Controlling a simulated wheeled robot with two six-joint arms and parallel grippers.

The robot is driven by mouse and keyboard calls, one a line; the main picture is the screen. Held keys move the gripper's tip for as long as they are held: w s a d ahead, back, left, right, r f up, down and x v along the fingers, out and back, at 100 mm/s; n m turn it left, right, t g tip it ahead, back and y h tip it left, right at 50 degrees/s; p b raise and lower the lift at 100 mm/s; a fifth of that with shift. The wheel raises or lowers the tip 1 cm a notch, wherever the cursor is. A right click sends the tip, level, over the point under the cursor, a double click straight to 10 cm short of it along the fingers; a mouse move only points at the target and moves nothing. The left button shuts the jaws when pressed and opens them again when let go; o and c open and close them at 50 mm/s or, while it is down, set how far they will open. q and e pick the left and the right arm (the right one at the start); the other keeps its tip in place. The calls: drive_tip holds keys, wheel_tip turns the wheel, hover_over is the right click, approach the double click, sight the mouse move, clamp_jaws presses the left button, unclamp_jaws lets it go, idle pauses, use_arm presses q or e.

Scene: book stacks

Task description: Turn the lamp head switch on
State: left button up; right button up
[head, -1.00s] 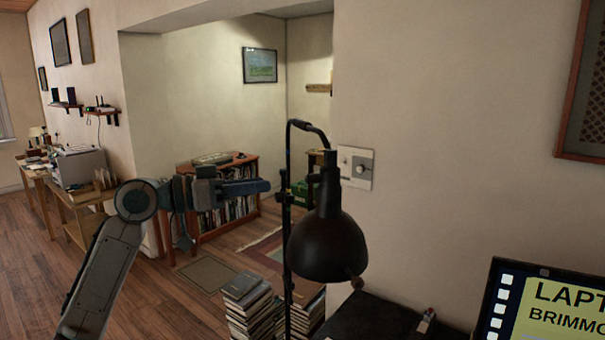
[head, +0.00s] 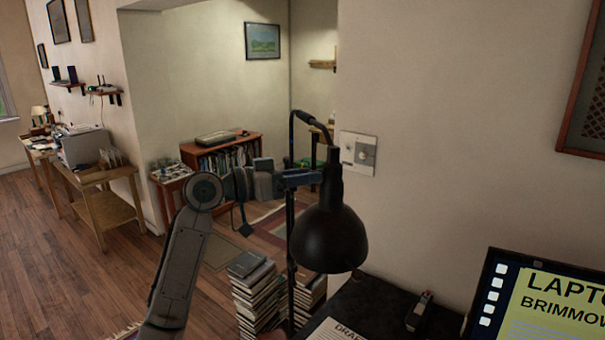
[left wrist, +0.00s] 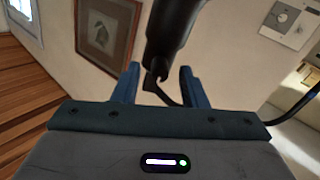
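The black lamp has a bell-shaped head (head: 328,238) hanging from a thin dark stand (head: 291,250) in the head view. Its narrow neck is just right of my left gripper (head: 306,178). The left wrist view shows my left gripper (left wrist: 160,84) with its two blue fingers apart. A black part of the lamp (left wrist: 170,32) comes down from the top, its lower end between the fingers in the picture. I cannot tell whether they touch it. I cannot make out the lamp head switch with certainty. My right gripper is not in view.
A wall switch plate (head: 358,153) is behind the lamp. A dark desk surface (head: 385,305) with a stapler-like object (head: 420,312) and a laptop (head: 535,300) lies at lower right. Book stacks (head: 258,290) stand below the lamp. Open wooden floor (head: 70,270) is at left.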

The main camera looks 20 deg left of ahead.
use_arm(q)
clamp_jaws()
drive_tip(key=m+b, duration=1.8)
drive_tip(key=b, duration=0.1)
drive_tip(key=shift+h, duration=0.3)
idle(0.6)
unclamp_jaws()
